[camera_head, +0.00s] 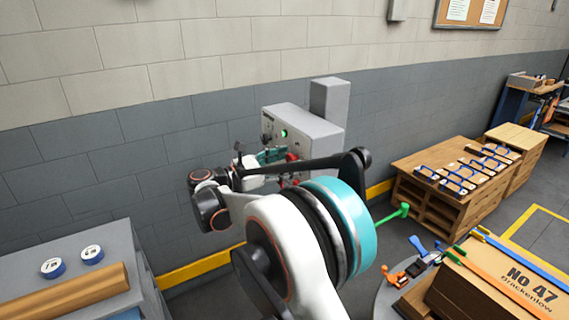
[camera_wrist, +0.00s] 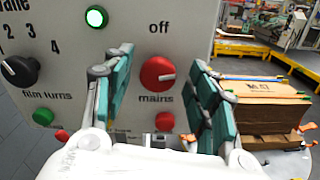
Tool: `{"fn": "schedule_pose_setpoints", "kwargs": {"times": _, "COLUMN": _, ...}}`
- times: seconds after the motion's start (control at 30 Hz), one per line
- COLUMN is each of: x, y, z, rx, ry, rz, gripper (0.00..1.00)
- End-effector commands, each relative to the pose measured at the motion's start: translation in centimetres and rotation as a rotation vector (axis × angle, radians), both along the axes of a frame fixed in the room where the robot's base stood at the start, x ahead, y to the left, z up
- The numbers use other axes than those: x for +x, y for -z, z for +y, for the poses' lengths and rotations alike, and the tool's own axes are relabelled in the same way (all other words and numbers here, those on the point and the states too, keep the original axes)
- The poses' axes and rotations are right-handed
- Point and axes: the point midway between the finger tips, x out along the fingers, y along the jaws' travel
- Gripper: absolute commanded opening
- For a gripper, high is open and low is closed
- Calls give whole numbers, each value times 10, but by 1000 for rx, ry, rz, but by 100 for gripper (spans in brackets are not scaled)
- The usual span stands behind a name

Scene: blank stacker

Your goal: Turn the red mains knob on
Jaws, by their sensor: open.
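The red mains knob (camera_wrist: 153,74) is on the grey control panel in the wrist view, with "off" printed above it and "mains" below. Its white mark points to the right, away from "off". My gripper (camera_wrist: 160,66) is open, with one teal finger to the left of the knob and one to the right. A gap shows between the knob and each finger. The right finger hides the panel on that side. In the head view, my gripper (camera_head: 272,155) is at the front of the control box (camera_head: 318,130), and my arm partly covers the box.
A green lamp (camera_wrist: 96,17) is lit on the panel. A black film turns knob (camera_wrist: 18,72) is at the left, with a green button (camera_wrist: 43,117) below. A red button (camera_wrist: 164,121) is under the mains knob. A wrapped carton load (camera_wrist: 265,105) stands to the right.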

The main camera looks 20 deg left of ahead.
Motion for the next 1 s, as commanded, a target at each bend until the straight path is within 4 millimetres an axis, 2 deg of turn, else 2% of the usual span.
{"fn": "schedule_pose_setpoints", "kwargs": {"times": 0.17, "x": 0, "y": 0, "z": 0, "rx": 0, "ry": -1, "rz": 0, "gripper": 53}}
{"fn": "schedule_pose_setpoints", "kwargs": {"times": 0.37, "x": 0, "y": 0, "z": 1, "rx": 0, "ry": -1, "rz": 0, "gripper": 10}}
{"fn": "schedule_pose_setpoints", "kwargs": {"times": 0.73, "x": 0, "y": 0, "z": 1, "rx": 22, "ry": -1, "rz": -19, "gripper": 8}}
{"fn": "schedule_pose_setpoints", "kwargs": {"times": 1.0, "x": -1, "y": 0, "z": 1, "rx": 134, "ry": -1, "rz": -115, "gripper": 8}}
